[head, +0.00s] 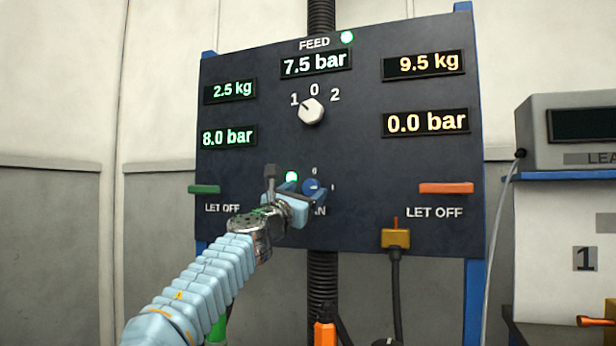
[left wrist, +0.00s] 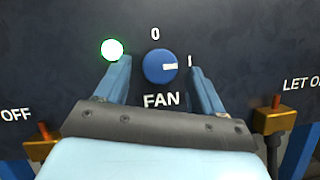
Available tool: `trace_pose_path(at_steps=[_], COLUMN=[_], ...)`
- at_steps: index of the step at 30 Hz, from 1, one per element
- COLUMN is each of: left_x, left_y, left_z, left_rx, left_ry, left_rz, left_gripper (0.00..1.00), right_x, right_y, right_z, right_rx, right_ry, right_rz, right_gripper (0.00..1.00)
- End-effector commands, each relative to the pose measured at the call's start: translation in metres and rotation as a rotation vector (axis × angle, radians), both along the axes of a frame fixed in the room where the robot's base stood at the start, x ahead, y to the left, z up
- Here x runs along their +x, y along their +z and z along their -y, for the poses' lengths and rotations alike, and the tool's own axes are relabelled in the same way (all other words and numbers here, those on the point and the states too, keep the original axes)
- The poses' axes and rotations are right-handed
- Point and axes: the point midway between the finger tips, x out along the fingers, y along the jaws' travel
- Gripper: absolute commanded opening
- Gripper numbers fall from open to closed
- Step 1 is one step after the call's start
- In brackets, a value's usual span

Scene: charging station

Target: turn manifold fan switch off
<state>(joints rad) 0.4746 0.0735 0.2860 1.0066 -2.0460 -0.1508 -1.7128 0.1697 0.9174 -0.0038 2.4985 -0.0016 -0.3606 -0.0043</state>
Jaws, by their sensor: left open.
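The fan switch is a round blue knob (left wrist: 160,66) on the dark panel, with FAN printed below it, 0 above and I to its right. Its white mark points right, to the I. A lit green lamp (left wrist: 112,49) is at its upper left. In the head view the knob (head: 311,186) is partly hidden by my left gripper (head: 304,190). The gripper is open, and in the left wrist view its fingers (left wrist: 160,72) stand left and right of the knob, with a gap showing on each side. My right gripper is not in view.
The panel (head: 350,225) also carries a white FEED knob (head: 311,111), several displays, a green LET OFF handle (head: 204,189) and an orange one (head: 446,188). A yellow connector (head: 396,238) with a black cable hangs at the lower edge. A grey box (head: 570,130) stands at the right.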

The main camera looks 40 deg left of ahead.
Motion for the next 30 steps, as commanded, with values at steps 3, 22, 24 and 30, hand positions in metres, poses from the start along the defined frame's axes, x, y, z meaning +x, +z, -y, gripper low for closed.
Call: trace_pose_path(at_steps=[3,22,24,30], left_x=[0.013,0.018,0.018,0.018], left_y=[0.008,0.007,0.007,0.007], left_z=[-0.003,-0.004,-0.004,-0.003], left_rx=[-0.001,0.0,0.0,-0.006], left_ry=[0.0,0.0,0.0,0.0], left_rz=[0.0,0.0,0.0,0.002], left_gripper=[0.69,0.3,0.2,0.13], right_x=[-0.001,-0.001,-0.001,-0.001], right_y=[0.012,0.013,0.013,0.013], right_z=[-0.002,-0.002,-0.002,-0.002], right_rx=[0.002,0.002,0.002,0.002], right_ry=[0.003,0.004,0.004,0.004], right_rz=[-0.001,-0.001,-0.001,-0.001], right_gripper=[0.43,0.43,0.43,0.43])
